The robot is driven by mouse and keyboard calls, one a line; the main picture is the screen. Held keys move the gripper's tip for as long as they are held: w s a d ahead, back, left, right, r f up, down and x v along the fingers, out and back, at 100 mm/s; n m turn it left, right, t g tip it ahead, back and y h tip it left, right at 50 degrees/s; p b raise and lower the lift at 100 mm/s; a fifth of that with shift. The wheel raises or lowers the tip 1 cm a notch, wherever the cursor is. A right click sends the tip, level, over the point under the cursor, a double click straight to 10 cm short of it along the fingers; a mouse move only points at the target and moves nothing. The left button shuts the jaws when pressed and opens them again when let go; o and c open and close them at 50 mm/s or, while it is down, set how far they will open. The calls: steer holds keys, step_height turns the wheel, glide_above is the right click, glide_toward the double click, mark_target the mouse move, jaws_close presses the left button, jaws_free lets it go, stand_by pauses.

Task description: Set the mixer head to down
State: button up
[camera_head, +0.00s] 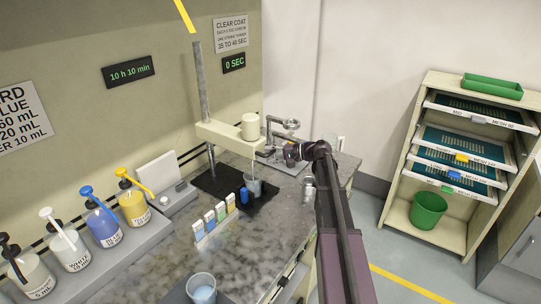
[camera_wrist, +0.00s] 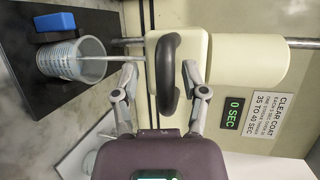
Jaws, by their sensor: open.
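The cream mixer head (camera_head: 228,137) is on an upright metal post (camera_head: 203,92) over the counter. In the wrist view the mixer head (camera_wrist: 220,58) carries a black curved handle (camera_wrist: 169,75). A thin stirring rod (camera_wrist: 105,57) runs from the head toward the mouth of a measuring cup (camera_head: 253,187), which also shows in the wrist view (camera_wrist: 88,70). How deep the rod reaches is hard to tell. My gripper (camera_wrist: 160,78) is open, with one finger on each side of the handle and visible gaps. In the head view my gripper (camera_head: 277,153) is at the head's right end.
A blue block (camera_head: 244,195) stands by the cup on a dark mat (camera_head: 215,181). Several pump bottles (camera_head: 102,225) line the left. Another cup (camera_head: 201,289) is at the front. A faucet (camera_head: 283,124) is behind my gripper. A screen rack (camera_head: 462,160) stands right.

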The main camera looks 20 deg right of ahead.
step_height(320, 180, up, 15)
steer(key=p, duration=1.5)
steer(key=p+v, duration=0.3)
steer(key=v, duration=1.1)
steer(key=s+a+f+n+g+h+b, duration=0.1)
steer(key=s+a+f+g+h+b, duration=0.2)
steer(key=a+f, duration=0.5)
steer(key=s+a+f+n+g+h+b, duration=0.1)
steer(key=s+a+f+n+g+b, duration=0.15)
steer(key=a+f+b, duration=0.4)
steer(key=s+a+f+n+g+h+b, duration=0.1)
steer(key=s+a+f+h+b, duration=0.2)
steer(key=s+f, duration=0.3)
steer(key=s+a+f+n+g+h+b, duration=0.1)
steer(key=s+a+f+h+b, duration=0.3)
steer(key=f, duration=0.8)
steer(key=shift+s+a+h+b, duration=0.3)
steer(key=shift+s+a+b, duration=0.55)
steer(key=shift+s+a, duration=0.35)
steer(key=shift+n+g, duration=0.25)
